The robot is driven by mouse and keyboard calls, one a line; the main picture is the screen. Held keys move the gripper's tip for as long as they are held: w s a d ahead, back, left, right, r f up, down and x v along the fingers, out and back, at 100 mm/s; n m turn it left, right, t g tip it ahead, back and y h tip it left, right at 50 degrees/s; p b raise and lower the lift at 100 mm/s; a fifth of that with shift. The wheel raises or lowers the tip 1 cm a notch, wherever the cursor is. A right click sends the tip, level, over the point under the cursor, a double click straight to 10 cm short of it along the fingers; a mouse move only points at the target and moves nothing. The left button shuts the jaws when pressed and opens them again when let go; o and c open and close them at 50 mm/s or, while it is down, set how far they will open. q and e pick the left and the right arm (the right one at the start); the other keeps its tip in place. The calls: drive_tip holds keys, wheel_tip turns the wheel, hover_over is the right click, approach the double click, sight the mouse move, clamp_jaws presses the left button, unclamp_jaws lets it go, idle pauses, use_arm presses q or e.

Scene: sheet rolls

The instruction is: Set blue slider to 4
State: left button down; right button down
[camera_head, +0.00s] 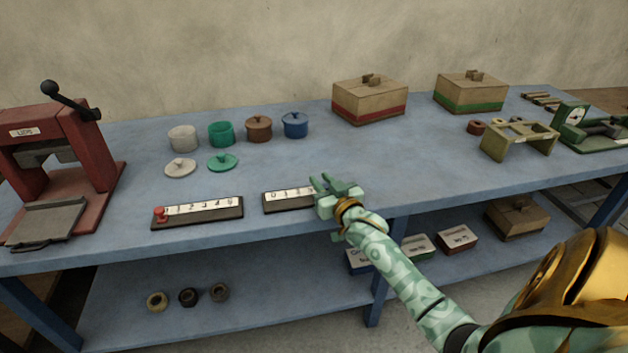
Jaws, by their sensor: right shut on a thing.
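A dark slider strip with a white number scale (286,199) lies near the front edge of the blue table. Its left end shows the low numbers. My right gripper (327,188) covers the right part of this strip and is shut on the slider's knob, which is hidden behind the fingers. I cannot read the number at the knob. A second strip (198,212) lies to the left, with a red knob (160,214) at its left end. My left gripper is not in view.
A red press (85,150) stands at the left. Several small pots, such as the blue one (295,126), and two loose lids stand behind the strips. Two boxes (369,98) stand at the back. A wooden stand (520,138) is at the right. The middle right tabletop is clear.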

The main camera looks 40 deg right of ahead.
drive_tip(key=shift+a, duration=0.1)
drive_tip(key=c, duration=1.2)
unclamp_jaws()
drive_tip(key=shift+s, duration=0.2)
use_arm(q)
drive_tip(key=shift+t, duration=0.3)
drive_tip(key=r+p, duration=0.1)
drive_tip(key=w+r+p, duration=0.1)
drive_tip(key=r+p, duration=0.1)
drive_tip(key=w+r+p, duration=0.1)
drive_tip(key=p, duration=0.1)
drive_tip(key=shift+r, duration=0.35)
use_arm(e)
drive_tip(key=v, duration=1.6)
drive_tip(key=shift+w+f, duration=0.1)
